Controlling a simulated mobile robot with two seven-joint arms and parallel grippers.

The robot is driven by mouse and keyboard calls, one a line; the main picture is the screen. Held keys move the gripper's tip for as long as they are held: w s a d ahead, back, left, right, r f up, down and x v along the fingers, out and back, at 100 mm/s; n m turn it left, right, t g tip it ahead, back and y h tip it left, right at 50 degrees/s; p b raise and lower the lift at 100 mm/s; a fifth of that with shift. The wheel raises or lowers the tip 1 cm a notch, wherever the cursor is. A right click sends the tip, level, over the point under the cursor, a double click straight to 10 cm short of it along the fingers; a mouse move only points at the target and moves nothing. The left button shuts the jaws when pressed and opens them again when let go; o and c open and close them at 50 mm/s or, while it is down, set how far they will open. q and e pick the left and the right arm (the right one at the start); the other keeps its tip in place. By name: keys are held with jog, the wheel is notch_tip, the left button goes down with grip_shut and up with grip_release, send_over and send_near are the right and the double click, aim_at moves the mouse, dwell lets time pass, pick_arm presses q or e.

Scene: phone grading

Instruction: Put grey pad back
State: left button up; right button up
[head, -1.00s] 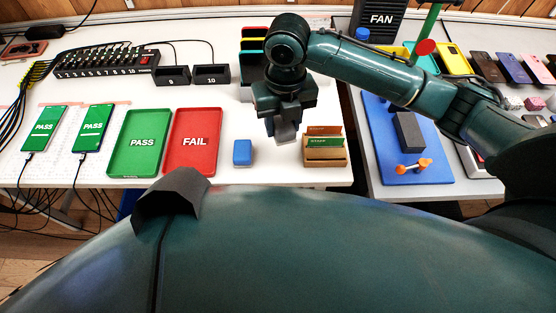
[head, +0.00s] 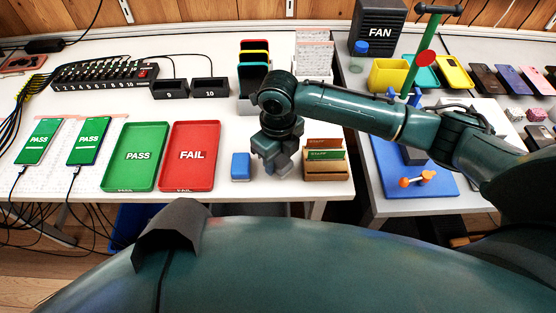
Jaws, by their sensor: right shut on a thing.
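My right gripper (head: 275,160) points down over the front of the white table, between the blue pad and the wooden card holder. It is shut on the grey pad (head: 284,165), a small light-grey block that shows low at the jaws. The jaws hide part of the pad, and I cannot tell whether it touches the table. The blue pad (head: 241,167) stands on the table just left of the gripper. My left gripper is not in view.
The wooden card holder (head: 326,171) stands close to the right of the gripper. The red FAIL tray (head: 190,182) and green PASS tray (head: 133,182) lie to the left. Black stand 10 (head: 210,88) is behind. The table's front edge is near.

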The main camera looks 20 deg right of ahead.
aim_at(278, 158)
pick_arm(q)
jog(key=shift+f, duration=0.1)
pick_arm(e)
jog(key=shift+f, duration=0.6)
jog(key=shift+f, duration=0.15)
jog(key=o, duration=1)
jog(key=shift+o, duration=0.2)
pick_arm(q)
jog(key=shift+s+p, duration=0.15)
jog(key=shift+p, duration=0.25)
pick_arm(e)
notch_tip(278, 158, up, 12)
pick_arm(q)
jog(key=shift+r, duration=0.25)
pick_arm(e)
jog(key=shift+a, duration=0.1)
